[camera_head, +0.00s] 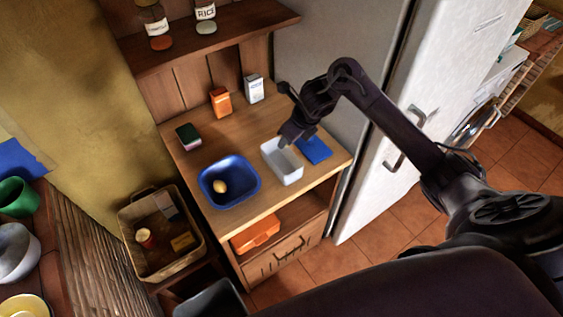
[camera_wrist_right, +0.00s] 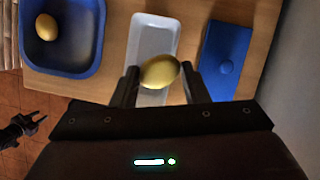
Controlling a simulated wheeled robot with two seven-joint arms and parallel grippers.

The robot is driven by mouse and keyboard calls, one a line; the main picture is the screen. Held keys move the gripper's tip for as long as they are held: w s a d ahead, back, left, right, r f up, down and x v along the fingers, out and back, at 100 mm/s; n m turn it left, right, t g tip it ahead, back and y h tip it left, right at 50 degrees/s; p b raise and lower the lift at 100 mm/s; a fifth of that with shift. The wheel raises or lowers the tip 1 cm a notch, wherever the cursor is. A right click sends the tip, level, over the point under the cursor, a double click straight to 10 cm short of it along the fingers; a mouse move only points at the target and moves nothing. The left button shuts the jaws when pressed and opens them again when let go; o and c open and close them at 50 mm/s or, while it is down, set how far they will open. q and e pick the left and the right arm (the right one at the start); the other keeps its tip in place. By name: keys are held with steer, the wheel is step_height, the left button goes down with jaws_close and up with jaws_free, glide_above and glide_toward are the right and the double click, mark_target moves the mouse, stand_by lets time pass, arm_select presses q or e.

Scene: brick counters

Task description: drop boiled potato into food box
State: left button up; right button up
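A second potato (camera_head: 220,186) lies in the blue bowl (camera_head: 243,198) left of the box. A blue lid (camera_head: 315,150) lies flat right of the box. My left gripper (camera_wrist_right: 24,128) shows small at the wrist view's left edge, its fingers apart and empty.
An orange carton (camera_head: 221,102), a white carton (camera_head: 254,89) and a sponge (camera_head: 188,137) stand along the counter's back and left. A basket (camera_head: 140,210) with packages is left of the counter. The fridge (camera_head: 400,130) stands to the right.

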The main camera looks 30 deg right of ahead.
steer(key=o, duration=0.5)
steer(key=p+v, duration=0.1)
steer(key=v, duration=0.6)
steer(key=shift+s+r, duration=0.2)
steer(key=shift+r, duration=0.15)
